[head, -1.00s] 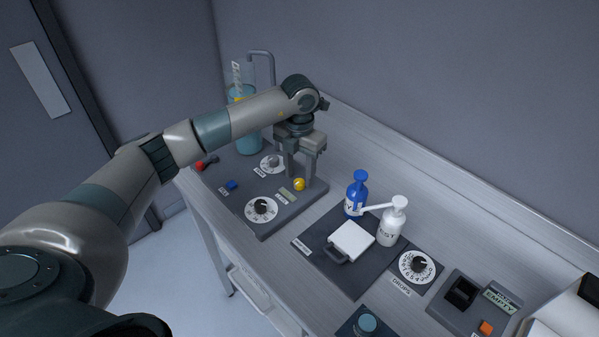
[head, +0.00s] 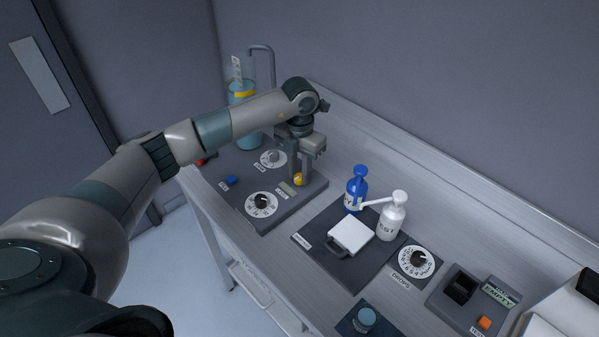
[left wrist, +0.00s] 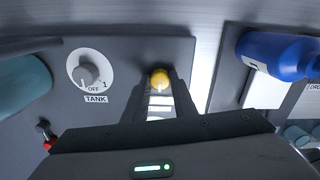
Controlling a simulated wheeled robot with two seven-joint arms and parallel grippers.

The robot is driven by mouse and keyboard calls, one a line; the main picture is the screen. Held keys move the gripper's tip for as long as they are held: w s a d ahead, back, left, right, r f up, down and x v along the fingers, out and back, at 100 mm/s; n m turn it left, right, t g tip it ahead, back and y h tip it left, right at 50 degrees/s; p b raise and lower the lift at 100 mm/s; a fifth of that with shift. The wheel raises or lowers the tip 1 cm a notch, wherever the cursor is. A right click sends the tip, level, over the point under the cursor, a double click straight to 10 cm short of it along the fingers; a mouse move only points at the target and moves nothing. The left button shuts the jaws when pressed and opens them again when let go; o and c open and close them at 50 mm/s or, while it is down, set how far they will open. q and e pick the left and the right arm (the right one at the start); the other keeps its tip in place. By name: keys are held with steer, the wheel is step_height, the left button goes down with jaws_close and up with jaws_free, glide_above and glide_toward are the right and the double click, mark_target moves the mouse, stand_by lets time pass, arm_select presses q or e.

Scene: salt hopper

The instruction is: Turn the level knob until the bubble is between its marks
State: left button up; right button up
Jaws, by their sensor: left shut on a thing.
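The level knob is a small yellow knob (head: 298,180) on the dark grey panel (head: 262,227) at the left end of the bench. My left gripper (head: 299,177) points down and is shut on it. In the left wrist view, the yellow knob (left wrist: 159,77) sits between the fingertips, with a white pointer line on it. A pale level window (head: 286,189) lies beside the knob, partly hidden by the fingers. The bubble and its marks are too small or covered to read. My right gripper is not in view.
On the same panel are a TANK dial (head: 273,158), a black-knobbed dial (head: 261,204) and a blue button (head: 231,180). A tall blue-filled cylinder (head: 243,115) stands behind. To the right are a blue bottle (head: 357,188), a white pump bottle (head: 392,221) and a white plate (head: 351,234).

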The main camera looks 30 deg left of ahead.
arm_select(q)
steer(key=b, duration=0.1)
steer(key=m+b, duration=0.1)
steer(key=shift+w+f+m+b, duration=0.1)
steer(key=shift+f+m+b, duration=0.1)
steer(key=shift+m+b, duration=0.1)
steer(key=shift+r+m+b, duration=0.15)
steer(key=shift+m+b, duration=0.2)
steer(key=shift+m, duration=0.05)
steer(key=shift+r, duration=0.1)
steer(key=o, duration=1)
steer(key=shift+o, duration=0.2)
